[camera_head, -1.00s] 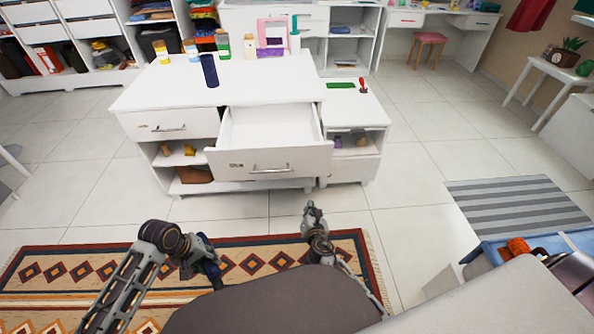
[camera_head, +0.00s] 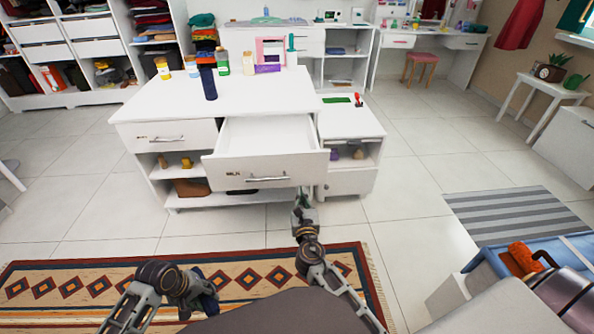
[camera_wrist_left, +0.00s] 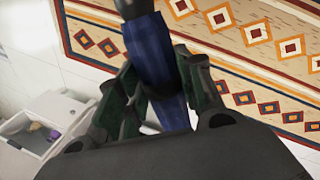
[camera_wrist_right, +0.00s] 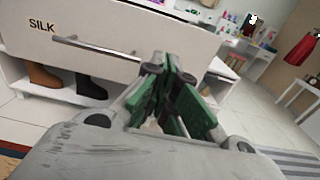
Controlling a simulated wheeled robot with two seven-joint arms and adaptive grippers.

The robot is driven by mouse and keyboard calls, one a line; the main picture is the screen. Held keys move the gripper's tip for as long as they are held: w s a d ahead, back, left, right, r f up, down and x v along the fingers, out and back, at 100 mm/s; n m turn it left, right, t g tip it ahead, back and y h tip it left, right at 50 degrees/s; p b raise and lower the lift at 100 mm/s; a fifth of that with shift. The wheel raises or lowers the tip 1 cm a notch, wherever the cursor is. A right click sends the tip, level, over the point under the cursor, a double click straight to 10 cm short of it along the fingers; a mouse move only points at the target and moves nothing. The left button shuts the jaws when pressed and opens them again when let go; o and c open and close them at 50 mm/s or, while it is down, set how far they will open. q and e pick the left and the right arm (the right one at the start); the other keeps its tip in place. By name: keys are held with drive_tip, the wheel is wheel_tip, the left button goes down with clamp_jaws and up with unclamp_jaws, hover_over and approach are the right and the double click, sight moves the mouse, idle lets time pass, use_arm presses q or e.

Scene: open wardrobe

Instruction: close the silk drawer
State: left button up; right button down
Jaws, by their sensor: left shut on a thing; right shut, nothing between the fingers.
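The silk drawer (camera_head: 262,170) is pulled out of the white cabinet, and its inside looks empty. Its front carries a SILK label and a bar handle; the right wrist view shows the front (camera_wrist_right: 100,35) and handle (camera_wrist_right: 90,47) close up. My right gripper (camera_head: 302,198) is shut and empty, near the lower right part of the drawer front. In the right wrist view its fingertips (camera_wrist_right: 172,72) are right of the handle; I cannot tell if they touch the front. My left gripper (camera_head: 207,292) is over the rug, shut on a dark blue object (camera_wrist_left: 160,55).
A patterned rug (camera_head: 230,262) lies below my arms. A bed-like surface with an orange item (camera_head: 523,257) is at right.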

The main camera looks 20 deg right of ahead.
drive_tip(key=shift+w, duration=0.1)
use_arm(q)
drive_tip(key=shift+f+b, duration=0.55)
use_arm(e)
approach(297, 164)
drive_tip(key=shift+w, duration=0.6)
use_arm(q)
drive_tip(key=shift+f+b, duration=0.65)
use_arm(e)
drive_tip(key=shift+x, duration=3)
drive_tip(key=shift+w+d, duration=0.1)
drive_tip(key=shift+d, duration=0.05)
